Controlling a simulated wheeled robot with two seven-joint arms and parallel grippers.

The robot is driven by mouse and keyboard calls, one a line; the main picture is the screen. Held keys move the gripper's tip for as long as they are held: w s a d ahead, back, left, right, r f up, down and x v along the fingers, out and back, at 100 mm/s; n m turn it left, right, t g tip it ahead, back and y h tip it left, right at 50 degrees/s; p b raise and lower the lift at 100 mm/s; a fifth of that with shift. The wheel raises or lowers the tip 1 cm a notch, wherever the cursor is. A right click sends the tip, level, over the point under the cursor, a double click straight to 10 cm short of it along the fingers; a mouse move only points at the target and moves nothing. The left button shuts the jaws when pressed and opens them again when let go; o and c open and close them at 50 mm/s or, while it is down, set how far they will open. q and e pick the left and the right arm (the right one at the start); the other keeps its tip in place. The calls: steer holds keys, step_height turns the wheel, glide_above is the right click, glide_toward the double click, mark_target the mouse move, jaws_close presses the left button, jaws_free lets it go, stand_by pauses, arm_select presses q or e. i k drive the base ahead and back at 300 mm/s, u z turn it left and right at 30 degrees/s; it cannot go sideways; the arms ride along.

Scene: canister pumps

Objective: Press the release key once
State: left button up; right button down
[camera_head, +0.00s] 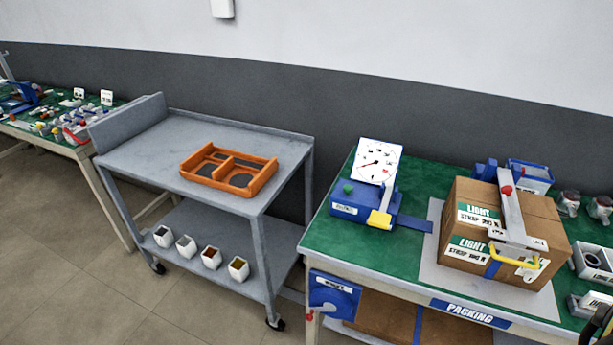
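A blue unit (352,208) stands at the left end of the green packing table, with a white dial gauge (379,162) upright on it. A yellow key-like paddle (380,219) sticks out at its front right, and a green knob (348,188) sits on its top left. The label on its front is too small to read, so I cannot tell for sure which part is the release key.
A strapped cardboard box (485,262) with a grey tool and yellow handle stands on the packing table (330,240). A grey cart (165,150) carries an orange tray (265,182), with several small pots below. A cluttered bench (55,142) is at far left.

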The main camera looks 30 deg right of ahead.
mark_target(347, 189)
steer(key=z, duration=0.2)
steer(key=i, duration=0.65)
steer(key=z, duration=0.65)
